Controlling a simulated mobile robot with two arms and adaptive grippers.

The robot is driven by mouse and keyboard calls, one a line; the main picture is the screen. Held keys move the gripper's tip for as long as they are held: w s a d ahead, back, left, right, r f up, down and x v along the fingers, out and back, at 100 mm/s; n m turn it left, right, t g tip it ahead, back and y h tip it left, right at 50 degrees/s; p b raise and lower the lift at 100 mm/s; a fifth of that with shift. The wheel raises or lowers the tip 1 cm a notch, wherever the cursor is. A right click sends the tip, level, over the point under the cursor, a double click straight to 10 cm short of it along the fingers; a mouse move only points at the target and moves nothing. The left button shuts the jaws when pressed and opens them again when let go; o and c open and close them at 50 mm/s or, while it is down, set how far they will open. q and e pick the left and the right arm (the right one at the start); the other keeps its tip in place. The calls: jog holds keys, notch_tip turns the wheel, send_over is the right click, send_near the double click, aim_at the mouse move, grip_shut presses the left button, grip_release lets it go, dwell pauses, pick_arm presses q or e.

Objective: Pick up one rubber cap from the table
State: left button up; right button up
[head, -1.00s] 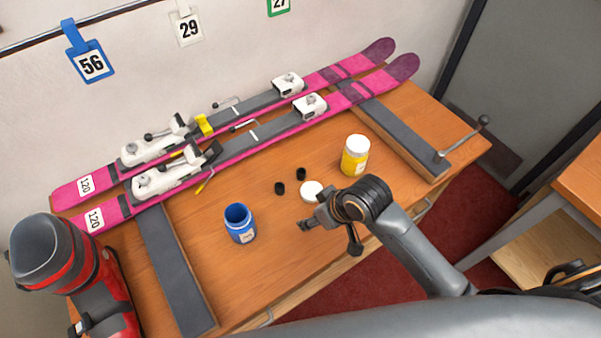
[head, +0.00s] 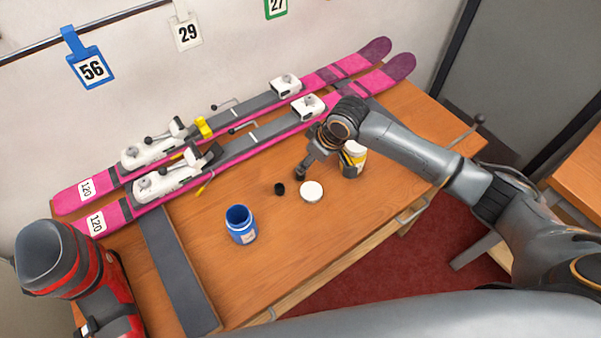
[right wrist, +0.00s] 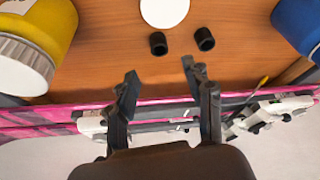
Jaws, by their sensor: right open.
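Two small black rubber caps lie on the wooden table (head: 330,240). The left cap (head: 280,188) is clear in the head view and also shows in the right wrist view (right wrist: 205,39). The other cap (right wrist: 158,43) lies beside it; in the head view it is largely hidden by my right gripper (head: 301,172). In the right wrist view my right gripper (right wrist: 160,70) is open and empty, its fingertips short of both caps, with that second cap roughly in line with the gap. My left gripper is out of view.
A white lid (head: 312,191) lies close to the caps. A yellow jar (head: 353,170) stands right, partly behind my arm; an open blue jar (head: 240,224) stands left. Pink skis (head: 345,92) lie along the back. A red boot (head: 95,285) is at the left.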

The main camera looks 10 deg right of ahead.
jog(key=shift+x, duration=1.1)
jog(key=shift+s+p+x, duration=0.15)
jog(key=shift+p+x, duration=0.25)
jog(key=shift+x, duration=1)
jog(key=shift+s+p+x, duration=0.1)
jog(key=shift+p+x, duration=0.25)
jog(key=shift+x, duration=1)
jog(key=shift+d+f, duration=0.1)
jog(key=c, duration=0.9)
